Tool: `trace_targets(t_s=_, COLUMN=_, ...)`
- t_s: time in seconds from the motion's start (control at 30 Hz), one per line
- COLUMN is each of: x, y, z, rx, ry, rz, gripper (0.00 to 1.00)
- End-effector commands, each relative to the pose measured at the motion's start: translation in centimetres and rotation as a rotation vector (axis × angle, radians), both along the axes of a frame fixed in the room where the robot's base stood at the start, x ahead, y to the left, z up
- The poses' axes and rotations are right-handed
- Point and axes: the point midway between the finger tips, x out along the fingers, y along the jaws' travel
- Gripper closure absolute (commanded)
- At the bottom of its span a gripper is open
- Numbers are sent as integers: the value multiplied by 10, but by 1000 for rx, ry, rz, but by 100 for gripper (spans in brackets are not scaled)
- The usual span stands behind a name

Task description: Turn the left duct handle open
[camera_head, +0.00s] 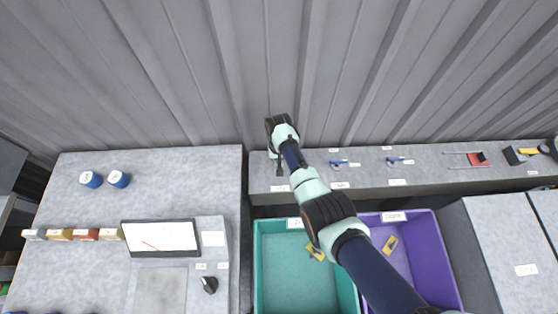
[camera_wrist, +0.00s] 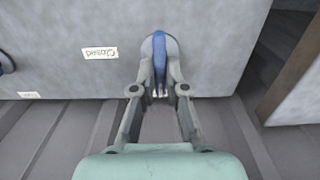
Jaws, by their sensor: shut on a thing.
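The left duct handle (camera_wrist: 159,58) is a blue bar on a round grey mount, standing out from a grey surface. In the wrist view the bar lies lengthwise, pointing towards my gripper. My gripper (camera_wrist: 160,88) is shut on the bar, one finger on each side. In the head view my gripper (camera_head: 279,170) is at the left end of the long grey ledge (camera_head: 262,184), and my arm and gripper hide the handle there. A label reading "Closed" (camera_wrist: 100,53) is beside the handle, upside down in the wrist view.
Two more blue handles, a nearer one (camera_head: 338,163) and a farther one (camera_head: 398,160), are to the right on the ledge. A teal bin (camera_head: 257,270) and a purple bin (camera_head: 445,255) stand in front. A corrugated wall (camera_head: 180,70) rises behind.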

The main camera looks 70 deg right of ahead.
Motion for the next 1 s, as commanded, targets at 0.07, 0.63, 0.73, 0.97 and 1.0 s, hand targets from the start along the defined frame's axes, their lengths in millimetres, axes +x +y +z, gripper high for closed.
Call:
trace_targets(t_s=0.07, x=0, y=0, z=1, rx=0, ry=0, rz=1, gripper=77)
trace_targets(t_s=0.63, x=0, y=0, z=21, rx=-2, ry=-2, rz=-1, gripper=62)
trace_targets(t_s=0.73, x=1, y=-1, z=47, rx=-5, ry=-4, rz=0, gripper=62)
trace_targets(t_s=0.97, x=1, y=0, z=101, rx=-3, ry=-3, rz=0, gripper=62)
trace_targets(t_s=1.0, x=1, y=0, z=107, rx=-2, ry=-2, rz=0, gripper=62)
